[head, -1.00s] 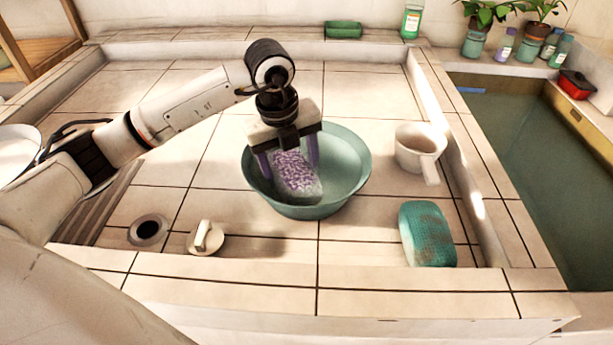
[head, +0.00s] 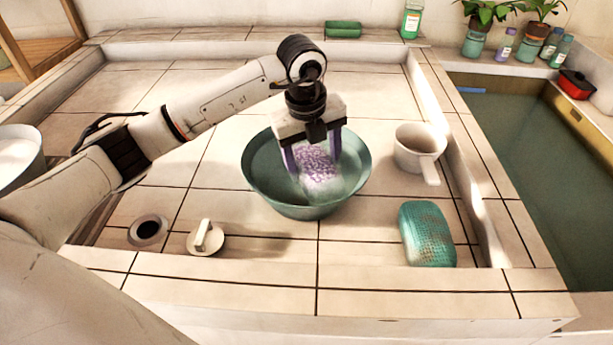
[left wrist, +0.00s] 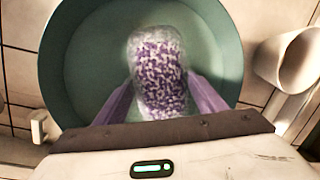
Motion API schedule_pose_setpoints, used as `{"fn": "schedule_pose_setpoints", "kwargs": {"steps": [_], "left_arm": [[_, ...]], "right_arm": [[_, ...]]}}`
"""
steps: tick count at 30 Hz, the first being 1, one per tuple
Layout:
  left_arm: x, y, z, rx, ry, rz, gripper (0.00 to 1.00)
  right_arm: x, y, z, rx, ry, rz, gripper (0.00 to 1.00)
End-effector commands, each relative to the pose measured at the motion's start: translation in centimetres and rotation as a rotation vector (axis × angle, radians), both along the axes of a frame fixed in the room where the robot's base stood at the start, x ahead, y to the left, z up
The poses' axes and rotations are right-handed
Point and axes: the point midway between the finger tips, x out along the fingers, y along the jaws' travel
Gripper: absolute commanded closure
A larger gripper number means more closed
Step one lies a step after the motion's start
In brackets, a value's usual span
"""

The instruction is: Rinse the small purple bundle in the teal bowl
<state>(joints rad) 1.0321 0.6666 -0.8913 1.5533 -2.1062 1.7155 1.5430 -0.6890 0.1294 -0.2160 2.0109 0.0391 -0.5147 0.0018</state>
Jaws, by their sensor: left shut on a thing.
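The teal bowl (head: 262,190) stands on the tiled basin floor, and its inside also shows in the left wrist view (left wrist: 85,85). My left gripper (head: 314,160) is over the bowl, pointing down, its purple fingers shut on the small purple bundle (head: 318,166). The bundle is patterned purple and white with a pale, translucent part around its end. In the left wrist view the bundle (left wrist: 160,75) sits between the two fingers, inside the bowl's outline. Its lower end appears to be in the bowl; I cannot tell how deep. My right gripper is not in view.
A white dipper (head: 420,148) stands right of the bowl, with a teal textured block (head: 427,234) in front of it. A drain hole (head: 148,231) and a white knob (head: 205,238) are at front left. A water-filled trough (head: 530,170) lies beyond the right ledge.

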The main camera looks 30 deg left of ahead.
Motion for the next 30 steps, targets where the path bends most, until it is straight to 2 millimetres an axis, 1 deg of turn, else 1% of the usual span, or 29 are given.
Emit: {"fn": "schedule_pose_setpoints", "kwargs": {"steps": [3, 12, 18, 22, 30], "left_arm": [[-0.9, 0.8, 0.1, 0.001, -0.002, 0.002, 0.55], [-3.0, 2.6, 0.0, 0.001, -0.001, 0.001, 0.55], [-3.7, 3.1, 0.1, 0.0, -0.002, 0.0, 0.55], [-3.5, 2.9, 0.1, -0.002, -0.002, -0.001, 0.55], [-1.7, 1.3, 0.1, -0.003, -0.002, 0.0, 0.55]], "right_arm": [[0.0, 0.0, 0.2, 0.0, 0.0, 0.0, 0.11], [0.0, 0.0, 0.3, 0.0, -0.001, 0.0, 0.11], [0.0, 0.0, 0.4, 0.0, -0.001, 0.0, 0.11], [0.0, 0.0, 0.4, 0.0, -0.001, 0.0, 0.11], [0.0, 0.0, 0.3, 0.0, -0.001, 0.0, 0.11]]}}
